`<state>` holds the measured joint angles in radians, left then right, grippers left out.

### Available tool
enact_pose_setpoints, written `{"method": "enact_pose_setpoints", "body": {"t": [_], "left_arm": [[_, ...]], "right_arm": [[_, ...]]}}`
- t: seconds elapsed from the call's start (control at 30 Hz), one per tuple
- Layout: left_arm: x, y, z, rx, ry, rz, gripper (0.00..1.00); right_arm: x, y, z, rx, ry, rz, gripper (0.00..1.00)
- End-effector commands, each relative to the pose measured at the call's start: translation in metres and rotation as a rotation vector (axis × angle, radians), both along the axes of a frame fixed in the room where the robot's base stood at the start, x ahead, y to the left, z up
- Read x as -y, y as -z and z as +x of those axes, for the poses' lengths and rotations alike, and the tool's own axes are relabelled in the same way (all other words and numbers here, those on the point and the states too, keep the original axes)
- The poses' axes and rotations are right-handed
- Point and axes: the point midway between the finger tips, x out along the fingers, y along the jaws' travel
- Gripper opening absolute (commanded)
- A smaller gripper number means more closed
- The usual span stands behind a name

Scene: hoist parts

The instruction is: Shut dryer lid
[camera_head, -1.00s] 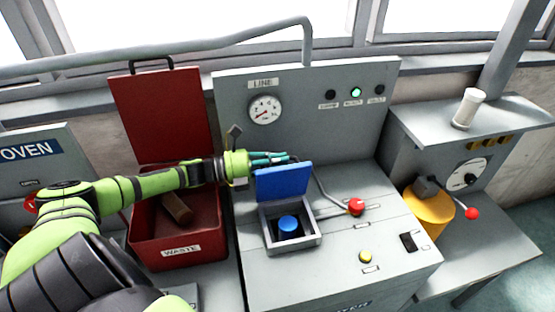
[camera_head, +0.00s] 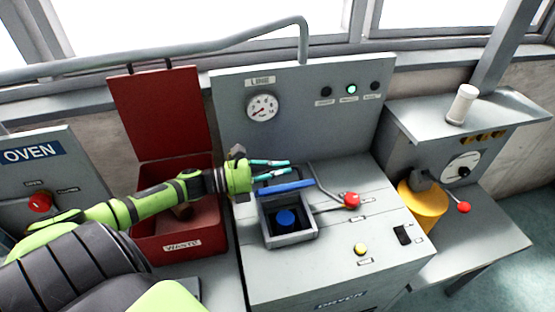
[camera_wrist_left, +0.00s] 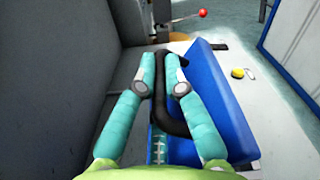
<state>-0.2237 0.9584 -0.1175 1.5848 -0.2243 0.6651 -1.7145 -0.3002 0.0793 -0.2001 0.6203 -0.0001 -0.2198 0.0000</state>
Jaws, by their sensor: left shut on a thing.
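The dryer lid is a blue plate (camera_head: 287,188), hinged behind a square grey-framed opening (camera_head: 292,239) on the dryer top. It is tilted and seen nearly edge-on, and the opening shows below it. A blue round part (camera_head: 286,218) sits inside. My left gripper (camera_head: 289,169) is just behind and above the lid in the head view. In the left wrist view, its teal fingers (camera_wrist_left: 164,75) are shut on the lid's black handle (camera_wrist_left: 168,125), beside the blue plate (camera_wrist_left: 218,95). My right gripper is not in view.
A red-knobbed lever (camera_head: 351,200) stands right of the lid, with a yellow button (camera_head: 361,249) and black switch (camera_head: 402,235) in front. An open red waste bin (camera_head: 181,243) lies left, under my arm. A gauge panel (camera_head: 300,110) rises behind.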

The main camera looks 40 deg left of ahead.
Motion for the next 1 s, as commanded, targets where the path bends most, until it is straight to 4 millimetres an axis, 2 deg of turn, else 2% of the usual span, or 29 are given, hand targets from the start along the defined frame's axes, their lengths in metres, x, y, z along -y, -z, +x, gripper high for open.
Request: {"method": "enact_pose_setpoints", "body": {"t": [0.33,0.87,0.93,0.97,1.0], "left_arm": [[0.016,0.005,-0.012,0.101,0.002,0.122,0.00],[0.019,0.006,-0.014,0.120,0.003,0.147,0.00],[0.019,0.006,-0.014,0.120,0.003,0.147,0.27],[0.019,0.006,-0.014,0.120,0.003,0.147,0.35],[0.019,0.006,-0.014,0.120,0.003,0.148,0.35]], "right_arm": [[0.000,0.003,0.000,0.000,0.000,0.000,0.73],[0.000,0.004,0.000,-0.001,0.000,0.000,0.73],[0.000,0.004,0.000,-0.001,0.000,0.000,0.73],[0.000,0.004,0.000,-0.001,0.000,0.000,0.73],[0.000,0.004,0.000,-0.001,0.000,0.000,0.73]]}}
